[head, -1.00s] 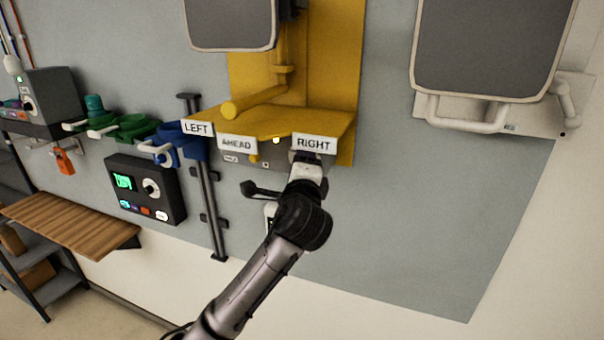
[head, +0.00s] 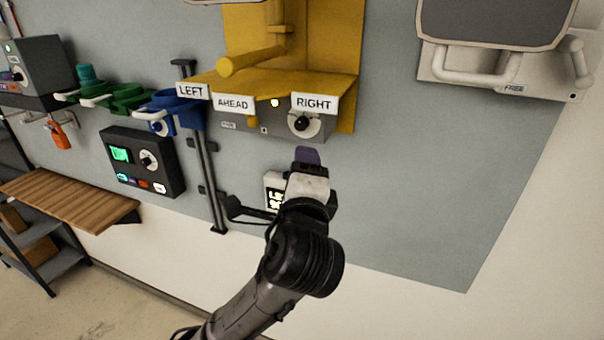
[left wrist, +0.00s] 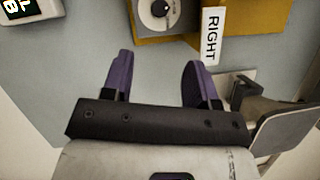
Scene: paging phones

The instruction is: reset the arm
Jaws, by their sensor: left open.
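My left gripper (head: 308,156) is in the middle of the head view, below the yellow wall unit (head: 285,85). In the left wrist view, its two purple fingers (left wrist: 160,78) stand apart with nothing between them. A round knob (head: 302,124) under the RIGHT label (head: 314,103) is above the gripper and apart from it. The knob also shows in the left wrist view (left wrist: 160,10), beyond the fingertips. My right gripper is in neither view.
A small display (head: 273,192) is partly hidden behind my left wrist. A black control box (head: 143,162) and a wooden shelf (head: 70,208) are to the left. A white handled unit (head: 490,68) is at the upper right. The wall at lower right is bare.

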